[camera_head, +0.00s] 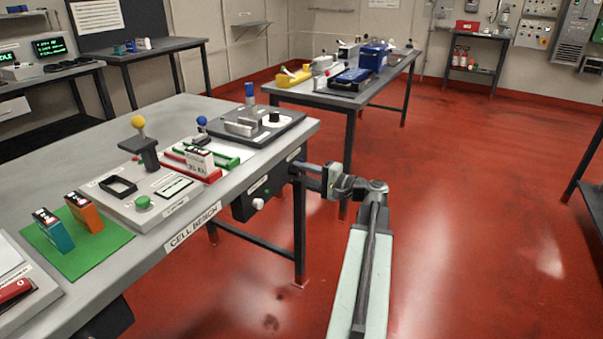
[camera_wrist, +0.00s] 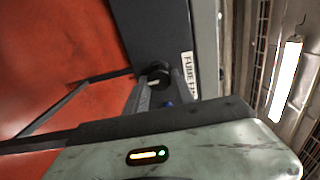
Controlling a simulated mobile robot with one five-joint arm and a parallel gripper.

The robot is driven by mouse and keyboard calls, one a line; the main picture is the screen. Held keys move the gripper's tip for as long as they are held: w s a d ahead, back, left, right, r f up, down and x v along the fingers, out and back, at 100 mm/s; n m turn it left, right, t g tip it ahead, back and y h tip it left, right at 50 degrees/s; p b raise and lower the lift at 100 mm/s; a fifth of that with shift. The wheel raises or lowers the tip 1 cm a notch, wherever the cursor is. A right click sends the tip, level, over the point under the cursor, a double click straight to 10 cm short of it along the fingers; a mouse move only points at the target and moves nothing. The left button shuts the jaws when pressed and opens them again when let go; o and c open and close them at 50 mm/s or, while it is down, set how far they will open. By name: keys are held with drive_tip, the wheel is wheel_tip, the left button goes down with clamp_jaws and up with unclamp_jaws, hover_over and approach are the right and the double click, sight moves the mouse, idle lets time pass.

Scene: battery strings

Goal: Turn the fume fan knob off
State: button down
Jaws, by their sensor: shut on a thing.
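The fume fan knob (camera_wrist: 159,73) is a small black round knob with a pale mark, on a dark panel (camera_wrist: 150,25) beside a white label (camera_wrist: 188,75) partly reading "FUME". In the wrist view my gripper (camera_wrist: 161,84) has its fingers on either side of the knob, shut on it. In the head view my gripper (camera_head: 297,169) reaches left to the dark box (camera_head: 240,207) under the bench's right end. The knob is hidden there behind the fingers.
The cell bench (camera_head: 60,160) carries a grey fixture (camera_head: 125,205), a green mat (camera_head: 85,262) with two cells, and a dark plate (camera_head: 285,128). A pale round button (camera_head: 258,204) sits on the box front. A bench leg (camera_head: 299,235) stands below my gripper. Red floor to the right is open.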

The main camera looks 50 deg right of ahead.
drive_tip(key=c, duration=1.1)
unclamp_jaws()
drive_tip(key=v, duration=0.7)
drive_tip(key=shift+s+d, duration=0.1)
drive_tip(key=shift+s, duration=0.3)
